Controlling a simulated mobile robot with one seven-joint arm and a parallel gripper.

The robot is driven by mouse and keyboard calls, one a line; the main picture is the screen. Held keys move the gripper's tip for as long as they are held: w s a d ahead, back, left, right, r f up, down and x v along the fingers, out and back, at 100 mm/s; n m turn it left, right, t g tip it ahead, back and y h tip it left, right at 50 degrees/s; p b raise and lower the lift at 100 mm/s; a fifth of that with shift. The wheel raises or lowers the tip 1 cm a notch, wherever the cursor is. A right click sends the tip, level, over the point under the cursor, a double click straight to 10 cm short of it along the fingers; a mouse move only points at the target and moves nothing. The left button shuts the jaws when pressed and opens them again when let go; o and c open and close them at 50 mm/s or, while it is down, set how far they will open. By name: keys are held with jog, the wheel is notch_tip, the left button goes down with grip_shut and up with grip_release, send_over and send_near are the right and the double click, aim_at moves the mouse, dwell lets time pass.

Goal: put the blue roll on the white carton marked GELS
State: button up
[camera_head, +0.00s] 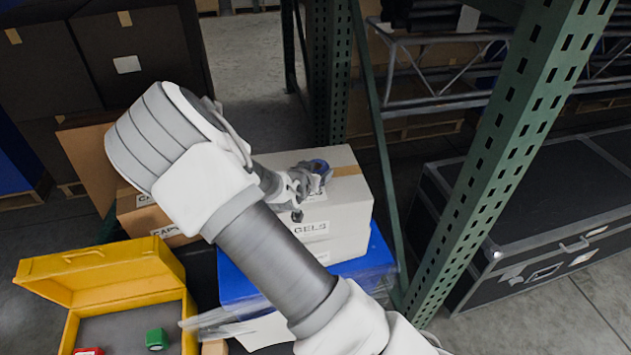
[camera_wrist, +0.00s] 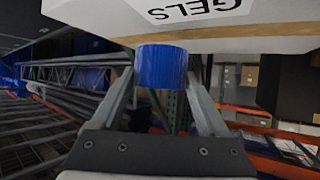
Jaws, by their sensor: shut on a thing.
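The blue roll (camera_head: 319,166) is in my gripper (camera_head: 308,178), over the top of the white carton marked GELS (camera_head: 349,218) in the head view. In the wrist view the roll (camera_wrist: 161,68) sits between the two fingers of my gripper (camera_wrist: 162,75), which are shut on it. The GELS carton (camera_wrist: 275,14) fills the top of that view, upside down, with its label showing. The roll's edge meets the carton's edge in the picture; I cannot tell whether they touch. My arm hides part of the carton's left side.
A green perforated rack post (camera_head: 515,140) stands right of the carton. A blue thing (camera_head: 233,283) lies under the carton. An open yellow box (camera_head: 110,275) holds a green item (camera_head: 156,339) and a red one. A brown carton (camera_head: 150,222) stands left. A black case (camera_head: 535,215) is at right.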

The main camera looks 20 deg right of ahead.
jog(key=shift+f, duration=1.75)
jog(key=shift+f+b, duration=0.2)
jog(key=shift+b, duration=0.25)
jog(key=o, duration=1.3)
jog(key=shift+c, duration=0.2)
